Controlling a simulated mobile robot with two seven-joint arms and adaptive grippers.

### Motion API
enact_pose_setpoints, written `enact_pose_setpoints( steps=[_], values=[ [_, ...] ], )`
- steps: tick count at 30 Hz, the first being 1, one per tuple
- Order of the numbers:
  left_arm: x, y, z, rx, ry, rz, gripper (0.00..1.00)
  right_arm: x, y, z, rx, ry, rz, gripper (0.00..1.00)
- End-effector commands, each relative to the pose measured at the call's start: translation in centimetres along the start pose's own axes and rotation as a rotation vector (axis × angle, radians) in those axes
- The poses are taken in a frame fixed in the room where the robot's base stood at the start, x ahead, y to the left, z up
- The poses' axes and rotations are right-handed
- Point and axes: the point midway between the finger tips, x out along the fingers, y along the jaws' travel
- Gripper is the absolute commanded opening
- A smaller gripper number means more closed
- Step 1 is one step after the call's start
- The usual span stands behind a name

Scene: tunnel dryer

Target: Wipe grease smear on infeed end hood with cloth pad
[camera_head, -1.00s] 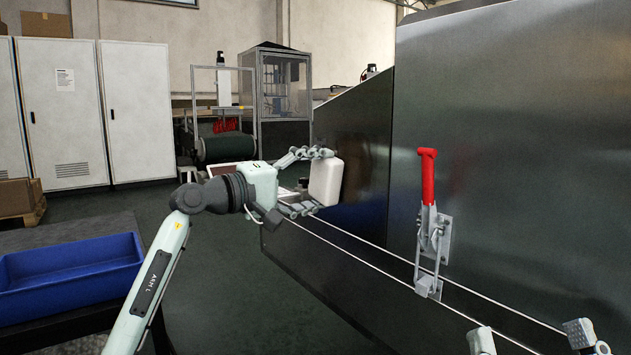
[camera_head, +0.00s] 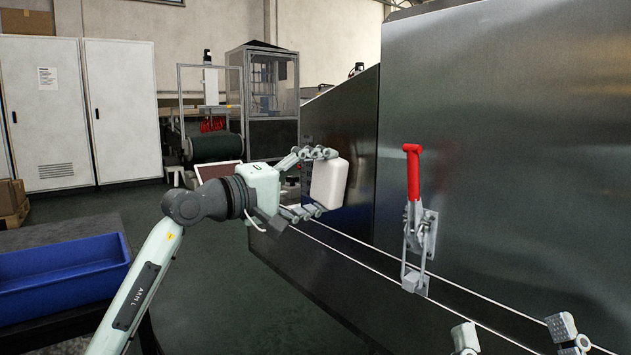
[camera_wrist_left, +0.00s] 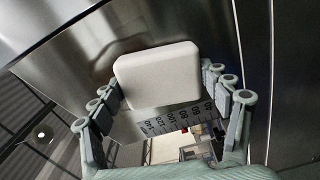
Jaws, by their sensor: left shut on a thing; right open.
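The cloth pad (camera_head: 329,184) is a white block with rounded edges. My left gripper (camera_head: 311,183) is shut on it and holds it in front of the sloping metal hood (camera_head: 345,128). In the left wrist view the pad (camera_wrist_left: 157,76) sits between the fingers of my left gripper (camera_wrist_left: 160,92), with a metal surface behind it. I cannot tell whether the pad touches that surface.
A toggle clamp with a red handle (camera_head: 413,172) is fixed to the large metal panel (camera_head: 510,150) at right. A blue bin (camera_head: 62,270) stands at lower left. White cabinets (camera_head: 120,110) and a glazed machine frame (camera_head: 268,85) stand behind. Floor is open in the middle.

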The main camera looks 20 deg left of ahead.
Motion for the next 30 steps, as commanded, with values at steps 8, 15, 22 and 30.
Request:
enact_pose_setpoints(
  steps=[8,15,22,30],
  values=[
    [0.2,0.5,2.2,0.000,-0.001,0.001,0.48,0.0,0.0,0.0,0.000,0.000,0.000,0.76],
    [0.2,0.6,3.1,0.000,-0.002,0.000,0.48,0.0,0.0,0.0,0.000,0.000,0.000,0.76],
    [0.1,1.0,5.1,0.001,-0.003,0.001,0.48,-0.1,0.0,0.1,0.000,0.000,0.000,0.76],
    [0.0,1.3,6.2,-0.001,-0.004,0.001,0.48,0.0,0.0,0.0,0.001,0.002,0.000,0.76]
  ],
)
